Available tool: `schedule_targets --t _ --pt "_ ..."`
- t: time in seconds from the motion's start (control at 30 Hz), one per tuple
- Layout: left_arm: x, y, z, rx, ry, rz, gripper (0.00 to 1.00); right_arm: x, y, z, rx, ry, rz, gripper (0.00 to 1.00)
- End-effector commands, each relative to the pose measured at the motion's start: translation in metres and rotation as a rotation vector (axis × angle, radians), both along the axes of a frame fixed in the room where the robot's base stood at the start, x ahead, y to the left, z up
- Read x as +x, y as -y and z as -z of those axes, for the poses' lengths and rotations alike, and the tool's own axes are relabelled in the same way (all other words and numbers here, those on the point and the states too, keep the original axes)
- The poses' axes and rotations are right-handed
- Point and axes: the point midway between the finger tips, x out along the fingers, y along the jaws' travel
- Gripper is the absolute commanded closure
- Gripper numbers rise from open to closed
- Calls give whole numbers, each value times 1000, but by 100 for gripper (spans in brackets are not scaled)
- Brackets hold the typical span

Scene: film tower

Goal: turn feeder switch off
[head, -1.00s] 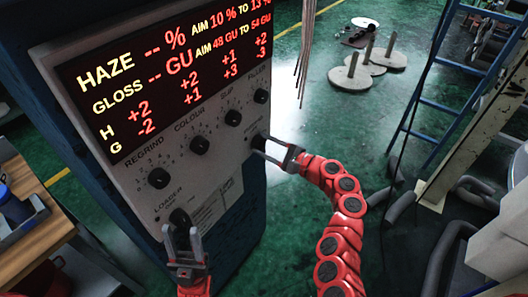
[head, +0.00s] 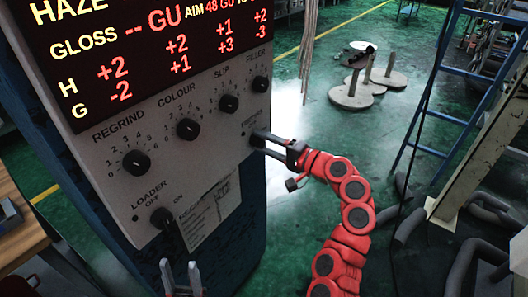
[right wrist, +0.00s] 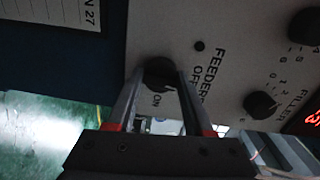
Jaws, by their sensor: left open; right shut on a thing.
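The feeder switch (right wrist: 160,71) is a black round knob low on the grey panel, with FEEDER, OFF and ON printed beside it in the right wrist view. My right gripper (right wrist: 158,76) has its two fingers on either side of this knob and is shut on it. In the head view the right gripper (head: 268,140) reaches the panel's right edge from the right and mostly hides the feeder switch (head: 257,139). Which mark the knob points to I cannot tell. My left gripper (head: 181,268) is open and empty, just below the loader switch (head: 163,218).
The panel (head: 105,165) also carries the regrind (head: 136,163), colour (head: 187,128), slip (head: 228,103) and filler (head: 260,84) knobs, under a red-lettered display (head: 150,50). A blue ladder (head: 432,105) stands at the right.

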Motion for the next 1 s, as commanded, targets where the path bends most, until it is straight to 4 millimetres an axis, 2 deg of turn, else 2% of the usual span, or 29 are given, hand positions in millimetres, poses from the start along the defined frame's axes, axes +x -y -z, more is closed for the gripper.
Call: schedule_targets --t 0.03,0.3,0.83,0.87,1.0 --pt "0 0 8 0 0 0 50 0 0 1 -13 25 2 100" --pt "0 0 19 0 0 0 50 0 0 0 -65 93 3 100" --pt "0 0 20 0 0 0 50 0 0 -2 -76 108 2 100" --pt "0 0 20 0 0 0 50 0 0 -2 -76 108 2 43" --pt "0 0 20 0 0 0 50 0 0 -1 -76 107 1 20"
